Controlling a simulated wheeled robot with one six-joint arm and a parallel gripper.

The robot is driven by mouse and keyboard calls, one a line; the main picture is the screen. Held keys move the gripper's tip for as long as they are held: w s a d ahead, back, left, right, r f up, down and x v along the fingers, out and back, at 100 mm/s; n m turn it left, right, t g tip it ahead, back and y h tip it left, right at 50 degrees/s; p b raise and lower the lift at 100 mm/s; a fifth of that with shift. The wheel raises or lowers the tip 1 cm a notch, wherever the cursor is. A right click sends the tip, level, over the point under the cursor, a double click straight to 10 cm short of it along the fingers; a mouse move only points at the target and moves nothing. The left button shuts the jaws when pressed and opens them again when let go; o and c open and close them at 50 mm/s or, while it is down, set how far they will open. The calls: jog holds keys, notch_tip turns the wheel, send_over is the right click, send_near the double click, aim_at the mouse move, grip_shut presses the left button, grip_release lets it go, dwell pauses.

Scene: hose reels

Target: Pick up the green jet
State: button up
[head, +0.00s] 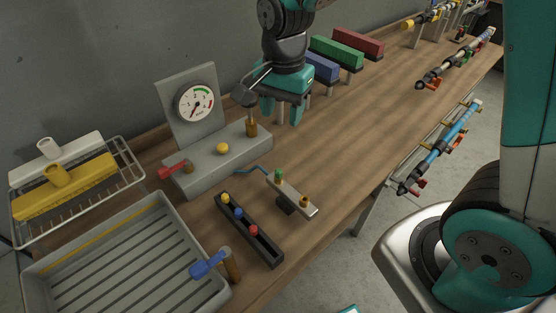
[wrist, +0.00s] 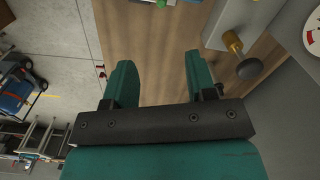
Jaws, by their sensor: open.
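The green jet (head: 279,175) is a small upright piece on the left end of a pale narrow stand (head: 296,198) near the front of the bench. In the wrist view a small green piece (wrist: 161,4) shows at the top edge, cut off by the frame; it looks like the same jet. My gripper (head: 281,112) is above the bench, behind the jet and apart from it. Its two teal fingers are spread with nothing between them, as the wrist view (wrist: 160,78) also shows.
A black holder (head: 264,246) with yellow, blue and red jets lies left of the stand. A grey gauge block (head: 215,160) with a brass valve (head: 251,124) stands close to my gripper's left. A slatted tray (head: 120,260) is at front left. The bench right of the stand is bare.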

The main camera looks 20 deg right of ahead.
jog(key=m+p, duration=0.1)
jog(key=p, duration=0.2)
send_over(278, 170)
jog(key=d, duration=0.1)
notch_tip(278, 170, down, 12)
jog(key=shift+w+f, duration=0.1)
jog(key=shift+f, duration=0.1)
jog(key=shift+s+a+f+p, duration=0.15)
jog(key=shift+f+p, duration=0.2)
jog(key=shift+f, duration=0.55)
jog(key=shift+a+f+p, duration=0.2)
jog(key=shift+f+p, duration=0.15)
jog(key=shift+f, duration=0.55)
jog(key=shift+s+a+f+p, duration=0.15)
jog(key=shift+f+p, duration=0.2)
jog(key=shift+f, duration=0.55)
jog(key=shift+w, duration=0.1)
grip_shut()
